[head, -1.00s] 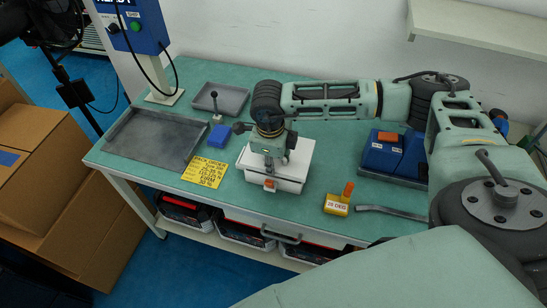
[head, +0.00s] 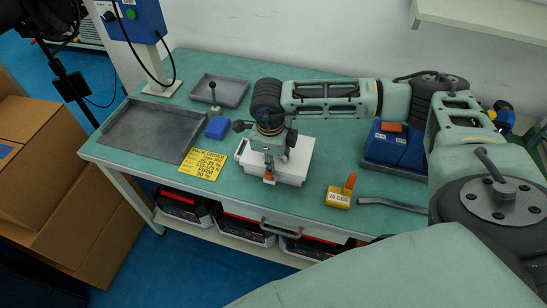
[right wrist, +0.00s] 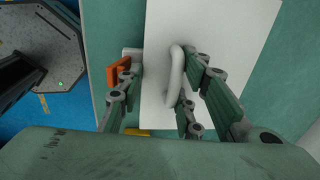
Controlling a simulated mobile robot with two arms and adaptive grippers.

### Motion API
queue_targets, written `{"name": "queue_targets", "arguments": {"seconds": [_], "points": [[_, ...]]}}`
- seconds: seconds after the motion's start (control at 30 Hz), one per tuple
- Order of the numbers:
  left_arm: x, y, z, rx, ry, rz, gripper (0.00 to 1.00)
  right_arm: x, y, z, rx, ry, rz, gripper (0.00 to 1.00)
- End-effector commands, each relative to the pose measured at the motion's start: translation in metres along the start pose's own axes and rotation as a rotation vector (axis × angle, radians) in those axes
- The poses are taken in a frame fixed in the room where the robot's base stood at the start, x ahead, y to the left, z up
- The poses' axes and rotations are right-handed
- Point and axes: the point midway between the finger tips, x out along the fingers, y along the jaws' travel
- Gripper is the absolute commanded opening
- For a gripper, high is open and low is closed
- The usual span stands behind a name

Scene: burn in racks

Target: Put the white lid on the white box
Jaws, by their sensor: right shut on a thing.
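The white box (head: 290,178) stands on the green bench, with the white lid (head: 300,147) flat over it. I cannot tell whether the lid touches the box all round. My right gripper (head: 268,160) points down over the lid and hides part of it. In the right wrist view its fingers (right wrist: 185,78) are shut on the lid's white bar handle (right wrist: 175,75). An orange latch (head: 269,174) is at the box's front, and it also shows in the right wrist view (right wrist: 117,72). My left gripper is not in view.
A shelf (head: 480,30) overhangs the back right.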

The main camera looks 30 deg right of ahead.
Motion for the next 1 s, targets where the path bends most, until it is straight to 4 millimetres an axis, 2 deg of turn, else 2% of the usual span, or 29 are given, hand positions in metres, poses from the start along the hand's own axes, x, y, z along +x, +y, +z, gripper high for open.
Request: {"name": "queue_targets", "arguments": {"seconds": [0.23,0.27,0.5,0.87,1.0], "points": [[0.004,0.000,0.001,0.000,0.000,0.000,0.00,0.004,0.001,0.000,-0.001,0.001,0.001,0.00],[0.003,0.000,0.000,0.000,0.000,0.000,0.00,0.003,0.001,0.000,-0.001,0.001,0.001,0.34],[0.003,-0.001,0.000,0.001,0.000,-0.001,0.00,0.003,0.001,0.000,-0.001,0.001,0.001,0.55],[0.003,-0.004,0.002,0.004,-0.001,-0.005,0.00,0.001,0.001,0.000,-0.001,0.000,0.001,0.55],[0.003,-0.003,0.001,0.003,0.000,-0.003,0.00,-0.014,0.000,0.001,0.000,-0.003,-0.001,0.55]]}}
